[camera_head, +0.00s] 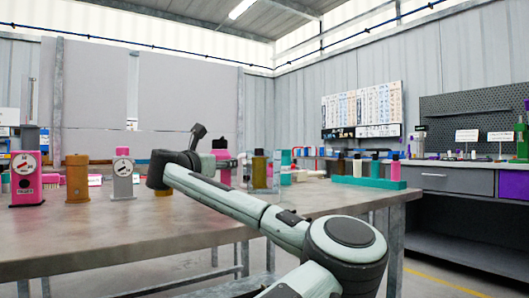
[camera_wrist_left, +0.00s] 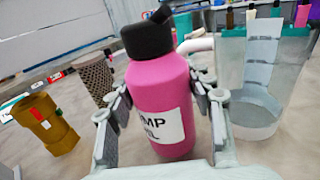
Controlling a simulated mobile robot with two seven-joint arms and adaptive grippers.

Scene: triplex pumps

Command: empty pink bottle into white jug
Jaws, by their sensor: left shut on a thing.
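The pink bottle (camera_wrist_left: 160,95) with a black cap and a white label stands between the fingers of my left gripper (camera_wrist_left: 160,120) in the left wrist view. The gripper is shut on it. The bottle also shows in the head view (camera_head: 223,168), partly behind my arm. A pale translucent jug (camera_wrist_left: 256,108) stands just right of the bottle in the left wrist view, apart from it. It seems to show in the head view (camera_head: 262,174) too, right of the bottle. I cannot see what is inside the bottle. My right gripper is out of view.
A golden cylinder (camera_wrist_left: 45,125) and a dark mesh cylinder (camera_wrist_left: 95,78) stand left of the bottle. A pink pump (camera_head: 26,180), an orange cylinder (camera_head: 77,178) and a grey gauge unit (camera_head: 123,178) stand on the table (camera_head: 110,228). A teal rack (camera_head: 368,183) is at the right.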

